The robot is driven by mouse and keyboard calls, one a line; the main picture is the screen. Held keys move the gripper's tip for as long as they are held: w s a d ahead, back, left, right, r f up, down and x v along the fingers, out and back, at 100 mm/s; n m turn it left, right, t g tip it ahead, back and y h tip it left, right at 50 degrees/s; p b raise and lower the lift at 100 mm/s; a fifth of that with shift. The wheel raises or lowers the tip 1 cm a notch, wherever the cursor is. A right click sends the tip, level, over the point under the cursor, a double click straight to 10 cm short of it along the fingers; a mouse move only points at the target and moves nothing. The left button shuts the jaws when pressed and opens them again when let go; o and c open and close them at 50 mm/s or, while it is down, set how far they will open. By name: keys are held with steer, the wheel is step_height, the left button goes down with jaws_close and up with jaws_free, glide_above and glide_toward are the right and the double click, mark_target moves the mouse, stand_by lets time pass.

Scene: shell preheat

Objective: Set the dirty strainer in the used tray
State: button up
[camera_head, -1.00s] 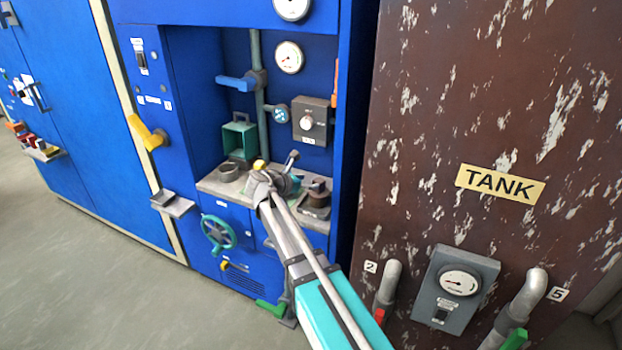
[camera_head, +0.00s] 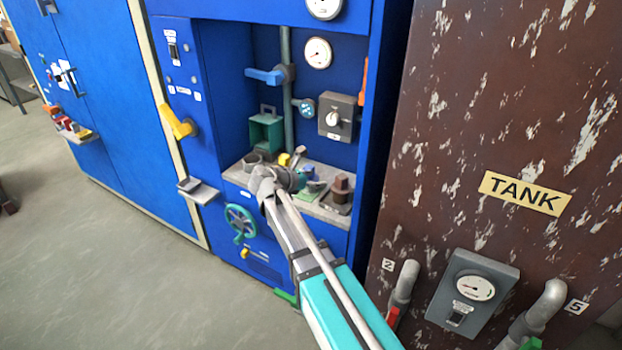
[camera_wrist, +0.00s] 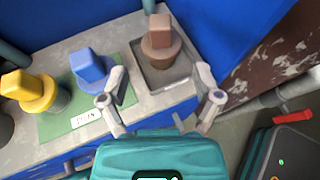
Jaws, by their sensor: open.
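The brown strainer (camera_wrist: 158,40), a dark round body with a square block handle, stands upright in the grey used tray (camera_wrist: 187,78). In the head view, the brown strainer (camera_head: 341,186) also sits in that tray at the right end of the shelf. My gripper (camera_wrist: 160,98) is open and empty. Its two fingers are spread in front of the tray's near side, apart from the strainer. The wrist view shows a blue-handled piece (camera_wrist: 90,70) just left of my left finger. In the head view my arm hides part of the shelf.
A green labelled mat (camera_wrist: 73,122) lies left of the tray under the blue piece and a yellow-handled piece (camera_wrist: 30,92). A blue cabinet wall rises behind the shelf. A rusty tank (camera_head: 500,110) stands to the right. A teal handwheel (camera_head: 240,222) is below the shelf.

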steer(key=shift+d, duration=0.1)
steer(key=s+d+f+m+g+y, duration=0.4)
steer(key=s+d+f+m, duration=0.3)
steer(key=s+m, duration=0.35)
steer(key=s+f+m+g+y, duration=0.1)
steer(key=s+f+m+y, duration=0.1)
steer(key=s+m, duration=0.4)
steer(key=s+f+m+g+y, duration=0.2)
steer(key=s+m+y, duration=0.3)
steer(key=s+m, duration=0.2)
steer(key=shift+d+f+m+y, duration=0.25)
steer(key=shift+d+m+y, duration=0.05)
steer(key=shift+d+m, duration=0.15)
